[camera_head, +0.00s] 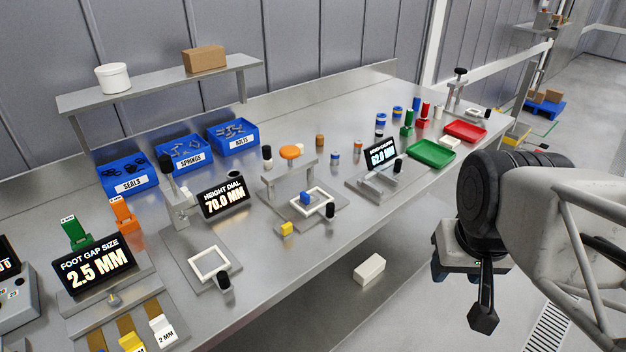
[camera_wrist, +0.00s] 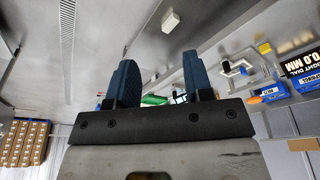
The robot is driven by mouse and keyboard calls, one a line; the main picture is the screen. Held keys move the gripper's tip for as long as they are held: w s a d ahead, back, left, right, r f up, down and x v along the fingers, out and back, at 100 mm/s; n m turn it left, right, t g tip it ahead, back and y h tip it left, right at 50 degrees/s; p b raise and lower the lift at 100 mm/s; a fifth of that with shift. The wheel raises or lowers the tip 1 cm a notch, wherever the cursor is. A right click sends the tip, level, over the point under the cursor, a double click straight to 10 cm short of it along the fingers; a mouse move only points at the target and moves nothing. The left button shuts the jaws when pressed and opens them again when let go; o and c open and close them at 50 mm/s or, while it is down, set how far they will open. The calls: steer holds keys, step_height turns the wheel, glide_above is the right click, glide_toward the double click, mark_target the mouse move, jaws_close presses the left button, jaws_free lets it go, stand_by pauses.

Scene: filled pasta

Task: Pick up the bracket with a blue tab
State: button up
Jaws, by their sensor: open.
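Blue bins of seals (camera_head: 130,186), springs (camera_head: 184,165) and bolts (camera_head: 240,147) line the back. Displays and fixtures crowd the bench. Green (camera_head: 432,153) and red (camera_head: 465,132) trays lie at its far right. A white block (camera_head: 369,269) lies below the bench's front edge.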

steer(key=shift+w, duration=0.1)
steer(key=n+g, duration=0.3)
steer(key=n, duration=0.6)
glide_above(304, 193)
steer(key=f, duration=0.9)
steer(key=shift+s+d+f, duration=0.2)
steer(key=shift+d+f, duration=0.1)
steer(key=shift+w+a+f, duration=0.25)
steer(key=shift+a+f, duration=0.05)
steer(key=shift+a, duration=0.1)
steer(key=shift+f, duration=1.25)
